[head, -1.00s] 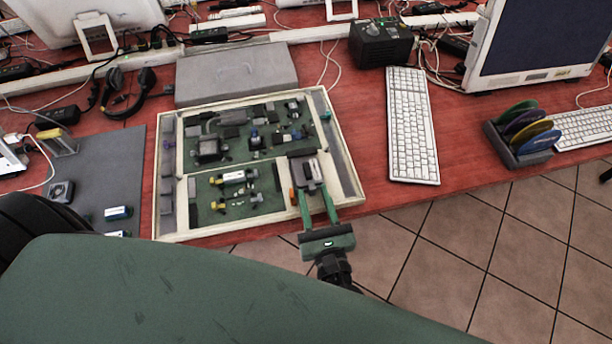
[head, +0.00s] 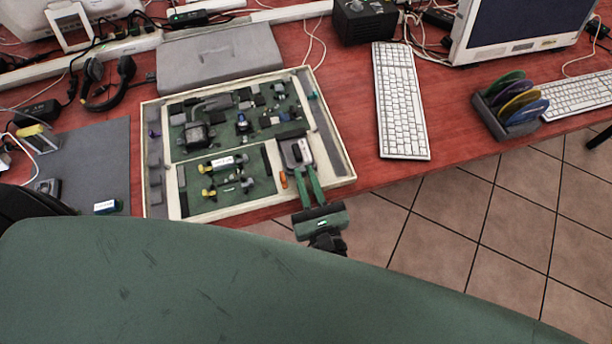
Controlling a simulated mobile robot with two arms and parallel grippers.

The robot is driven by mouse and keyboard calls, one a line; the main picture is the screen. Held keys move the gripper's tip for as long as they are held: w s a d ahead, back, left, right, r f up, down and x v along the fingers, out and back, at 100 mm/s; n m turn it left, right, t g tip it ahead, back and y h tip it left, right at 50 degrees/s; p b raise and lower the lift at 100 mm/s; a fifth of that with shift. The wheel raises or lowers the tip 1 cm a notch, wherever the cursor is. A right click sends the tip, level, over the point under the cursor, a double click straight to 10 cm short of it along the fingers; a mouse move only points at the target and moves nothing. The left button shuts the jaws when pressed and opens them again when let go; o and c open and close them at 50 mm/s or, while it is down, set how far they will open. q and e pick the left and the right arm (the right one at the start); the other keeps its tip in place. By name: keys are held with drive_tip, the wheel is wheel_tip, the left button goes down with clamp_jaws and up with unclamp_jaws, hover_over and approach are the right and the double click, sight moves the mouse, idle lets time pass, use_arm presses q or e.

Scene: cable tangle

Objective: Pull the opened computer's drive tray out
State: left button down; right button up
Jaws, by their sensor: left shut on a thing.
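The opened computer (head: 149,166) lies flat on the red desk as a shallow cream case with green boards inside. Its drive tray (head: 295,151), a dark piece with a light top, sits in the front right part of the case. My left gripper (head: 302,172) reaches over the front wall with two green fingers. It is shut on the near end of the drive tray, and the fingers partly cover that end. An orange piece (head: 283,179) is just left of the fingers. My right gripper is not in view.
A grey cover panel (head: 218,58) lies behind the case. A keyboard (head: 400,100) and a disc rack (head: 507,118) stand to the right. A grey mat (head: 98,160) and headphones (head: 108,85) are at left. Open tiled floor lies before the desk edge.

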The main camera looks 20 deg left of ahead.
use_arm(q)
drive_tip(key=shift+a, duration=0.1)
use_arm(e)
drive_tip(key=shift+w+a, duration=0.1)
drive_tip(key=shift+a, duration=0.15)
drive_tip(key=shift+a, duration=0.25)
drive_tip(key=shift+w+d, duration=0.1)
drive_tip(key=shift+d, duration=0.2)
